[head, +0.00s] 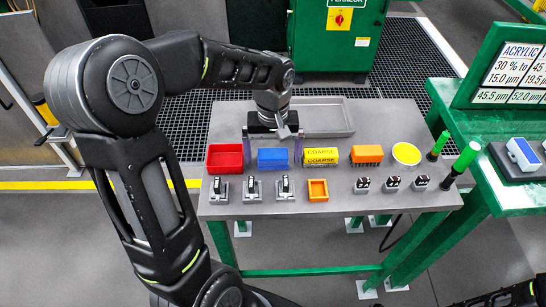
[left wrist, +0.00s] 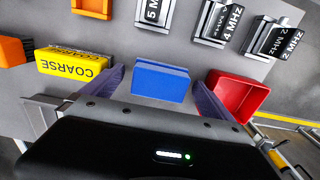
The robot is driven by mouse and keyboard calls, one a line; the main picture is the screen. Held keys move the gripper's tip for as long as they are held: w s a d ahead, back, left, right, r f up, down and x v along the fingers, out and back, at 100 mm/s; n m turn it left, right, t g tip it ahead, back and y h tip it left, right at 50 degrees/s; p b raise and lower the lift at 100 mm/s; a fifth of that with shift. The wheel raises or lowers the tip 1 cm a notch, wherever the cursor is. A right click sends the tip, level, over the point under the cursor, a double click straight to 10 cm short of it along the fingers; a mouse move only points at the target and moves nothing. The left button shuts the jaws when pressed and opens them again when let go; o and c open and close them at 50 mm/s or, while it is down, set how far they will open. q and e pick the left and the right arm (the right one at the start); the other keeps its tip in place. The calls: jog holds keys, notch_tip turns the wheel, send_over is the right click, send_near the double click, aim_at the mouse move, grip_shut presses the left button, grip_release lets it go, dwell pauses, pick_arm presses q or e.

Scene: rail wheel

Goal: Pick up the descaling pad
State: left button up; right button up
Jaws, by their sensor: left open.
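A blue block (head: 273,158) lies on the grey table, between a red open box and a yellow block marked COARSE (head: 321,157). No label reads "descaling pad", so I cannot tell by name which item it is. My left gripper (head: 272,146) is open at the far side of the blue block. In the left wrist view its two purple fingers stand apart, to either side of the blue block (left wrist: 162,81), with nothing gripped. I cannot tell whether they touch it. The yellow block (left wrist: 72,66) is just outside the left finger there. My right gripper is not in view.
The red box (head: 225,157) is close to the gripper's left. Small labelled stands and an orange tray (head: 318,190) line the front. A grey tray (head: 327,117) lies behind.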

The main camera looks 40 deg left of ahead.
pick_arm(q)
jog(key=shift+c, duration=0.6)
jog(key=c, duration=1.4)
